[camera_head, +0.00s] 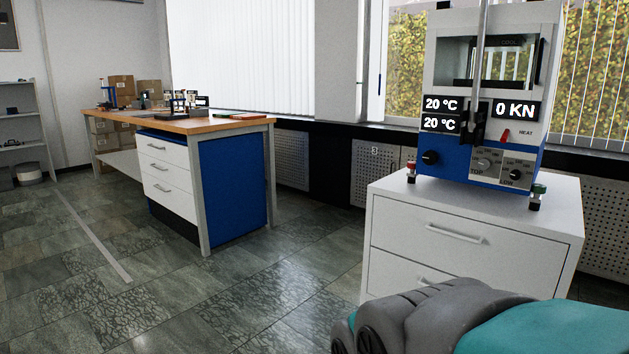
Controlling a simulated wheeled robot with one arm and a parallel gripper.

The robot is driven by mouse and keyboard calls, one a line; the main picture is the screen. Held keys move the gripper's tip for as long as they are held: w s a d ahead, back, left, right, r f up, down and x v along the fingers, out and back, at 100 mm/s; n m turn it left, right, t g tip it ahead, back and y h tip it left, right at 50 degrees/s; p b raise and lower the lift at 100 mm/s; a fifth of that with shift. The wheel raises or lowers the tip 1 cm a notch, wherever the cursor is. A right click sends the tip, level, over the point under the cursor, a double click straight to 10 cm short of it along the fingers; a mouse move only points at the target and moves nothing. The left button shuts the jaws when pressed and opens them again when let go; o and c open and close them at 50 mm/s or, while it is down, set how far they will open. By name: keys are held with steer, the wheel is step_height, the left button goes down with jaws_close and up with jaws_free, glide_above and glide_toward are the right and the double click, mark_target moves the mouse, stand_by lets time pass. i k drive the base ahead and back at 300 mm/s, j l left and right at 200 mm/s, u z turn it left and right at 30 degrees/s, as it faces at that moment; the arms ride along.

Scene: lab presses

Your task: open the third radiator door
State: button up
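The radiator door marked "3" (372,178) is a pale perforated panel low on the wall under the window, right of the middle of the view. It looks shut. The white drawer cabinet in front hides part of the area to its lower right. A grey and teal part of my arm crosses the bottom right corner. My gripper is not in view, so I cannot tell whether it is open or shut.
Other perforated panels show at the left (292,160) and far right (605,228). A white drawer cabinet (440,262) bears a blue and white press (490,165).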

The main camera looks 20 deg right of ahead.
mark_target(372, 161)
steer(key=i+z, duration=0.25)
steer(key=i+j+u, duration=0.1)
steer(key=i+u, duration=0.25)
steer(key=i, duration=0.3)
steer(key=i+u, duration=0.35)
steer(key=i, duration=0.25)
steer(key=i+l+u, duration=0.35)
steer(key=i, duration=0.25)
steer(key=i+z, duration=0.45)
steer(key=i, duration=0.15)
steer(key=i+j+z, duration=0.25)
steer(key=i+z, duration=0.2)
steer(key=i+l+z, duration=0.2)
steer(key=i+z, duration=0.2)
steer(key=i+l+z, duration=0.1)
steer(key=i+z, duration=0.15)
steer(key=z, duration=0.15)
steer(key=i+z, duration=0.35)
steer(key=i+j+z, duration=0.15)
steer(key=i+z, duration=0.4)
steer(key=i, duration=0.5)
steer(key=i+j+z, duration=0.15)
steer(key=i, duration=0.45)
